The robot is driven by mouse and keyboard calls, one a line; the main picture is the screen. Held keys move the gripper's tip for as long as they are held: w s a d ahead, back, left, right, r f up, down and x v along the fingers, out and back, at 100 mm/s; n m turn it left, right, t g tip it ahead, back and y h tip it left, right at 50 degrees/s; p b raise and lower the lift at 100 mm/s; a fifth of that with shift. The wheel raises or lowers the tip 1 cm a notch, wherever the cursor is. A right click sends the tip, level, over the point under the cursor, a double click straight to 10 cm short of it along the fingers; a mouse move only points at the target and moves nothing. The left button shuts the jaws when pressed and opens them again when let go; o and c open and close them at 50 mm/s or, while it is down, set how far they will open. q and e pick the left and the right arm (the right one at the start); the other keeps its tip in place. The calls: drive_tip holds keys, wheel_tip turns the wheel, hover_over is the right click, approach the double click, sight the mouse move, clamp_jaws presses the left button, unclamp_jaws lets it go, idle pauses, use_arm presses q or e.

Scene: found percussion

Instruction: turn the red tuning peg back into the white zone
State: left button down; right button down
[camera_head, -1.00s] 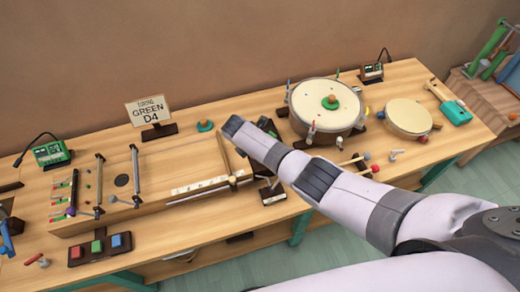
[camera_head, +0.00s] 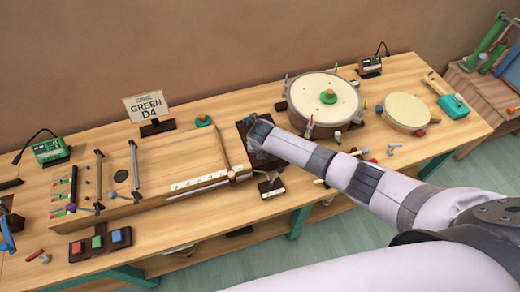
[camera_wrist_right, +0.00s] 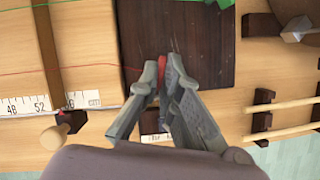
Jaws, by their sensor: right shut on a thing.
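The red tuning peg (camera_wrist_right: 162,62) shows in the right wrist view as a small red piece between my right fingertips, mostly hidden by them. It stands over a dark wooden block (camera_wrist_right: 190,28) at the end of the string board. My right gripper (camera_wrist_right: 161,78) is shut on the peg. In the head view my wrist covers the peg and part of the dark block (camera_head: 243,128). A small dark stand with a pale label (camera_head: 270,187) is in front of the block. I cannot make out the white zone or the peg's angle. My left gripper is not in view.
The long string board (camera_head: 185,160) lies left of the block, with a number scale (camera_wrist_right: 55,102) along its edge. A drum (camera_head: 325,98) stands to the right. Mallet sticks (camera_wrist_right: 285,104) lie close right of my gripper. A GREEN D4 sign (camera_head: 147,107) stands behind.

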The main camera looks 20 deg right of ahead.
drive_tip(key=n+y, duration=0.1)
drive_tip(key=n, duration=0.2)
drive_tip(key=shift+d+f+b, duration=0.1)
drive_tip(key=shift+d+b, duration=0.05)
drive_tip(key=shift+b, duration=0.2)
drive_tip(key=shift+f+n+y+b, duration=0.1)
drive_tip(key=shift+n+y+b, duration=0.4)
drive_tip(key=shift+n, duration=0.3)
drive_tip(key=n+y+b, duration=0.1)
drive_tip(key=n+b, duration=0.2)
drive_tip(key=shift+d, duration=0.15)
drive_tip(key=shift+n+g+b, duration=0.3)
drive_tip(key=shift+n+b, duration=0.5)
drive_tip(key=shift+b, duration=0.05)
drive_tip(key=shift+y, duration=0.3)
drive_tip(key=c, duration=1.8)
unclamp_jaws()
drive_tip(key=shift+r, duration=0.25)
